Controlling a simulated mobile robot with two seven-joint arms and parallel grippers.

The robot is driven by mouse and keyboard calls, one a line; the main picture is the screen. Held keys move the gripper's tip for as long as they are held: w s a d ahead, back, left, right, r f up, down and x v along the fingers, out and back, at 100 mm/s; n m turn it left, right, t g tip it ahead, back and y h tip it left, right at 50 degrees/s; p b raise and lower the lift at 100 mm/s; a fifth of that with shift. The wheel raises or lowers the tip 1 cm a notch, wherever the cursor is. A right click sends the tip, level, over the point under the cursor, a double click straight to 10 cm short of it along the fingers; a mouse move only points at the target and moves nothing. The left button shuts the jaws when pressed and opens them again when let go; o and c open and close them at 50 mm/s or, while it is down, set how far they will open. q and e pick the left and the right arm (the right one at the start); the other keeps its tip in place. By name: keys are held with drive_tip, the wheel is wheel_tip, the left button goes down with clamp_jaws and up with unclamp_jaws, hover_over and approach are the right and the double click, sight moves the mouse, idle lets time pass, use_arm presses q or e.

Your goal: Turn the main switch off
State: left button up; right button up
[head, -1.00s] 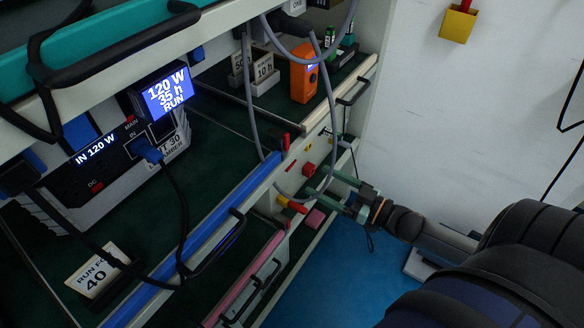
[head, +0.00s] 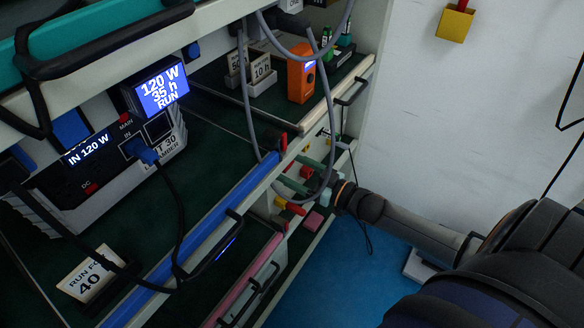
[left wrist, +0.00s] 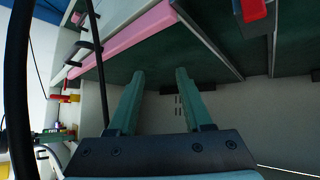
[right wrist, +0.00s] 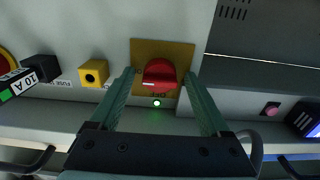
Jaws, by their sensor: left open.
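The main switch, a red rotary knob (right wrist: 158,74) on a yellow plate (right wrist: 143,50), faces the right wrist camera. Lettering that looks like an upside-down OFF and a lit green lamp (right wrist: 156,103) are just below it in that view. My right gripper (right wrist: 158,82) is open, with one finger on each side of the knob and visible gaps. In the head view the red knob (head: 306,171) shows small at the rack's end, between the fingers of my right gripper (head: 298,174). My left gripper (left wrist: 160,74) is open and empty below a pink-edged shelf, outside the head view.
A yellow block with a dark hole (right wrist: 93,73) and a black block (right wrist: 41,68) sit left of the switch. A grey cable (head: 248,105) loops near my right gripper. A power unit with a lit screen (head: 162,90) and an orange device (head: 300,78) stand on the shelf.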

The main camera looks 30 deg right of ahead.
use_arm(q)
drive_tip(key=shift+s+f, duration=0.15)
drive_tip(key=shift+s, duration=0.15)
use_arm(e)
drive_tip(key=c, duration=0.7)
use_arm(q)
drive_tip(key=shift+a, duration=0.1)
use_arm(e)
clamp_jaws()
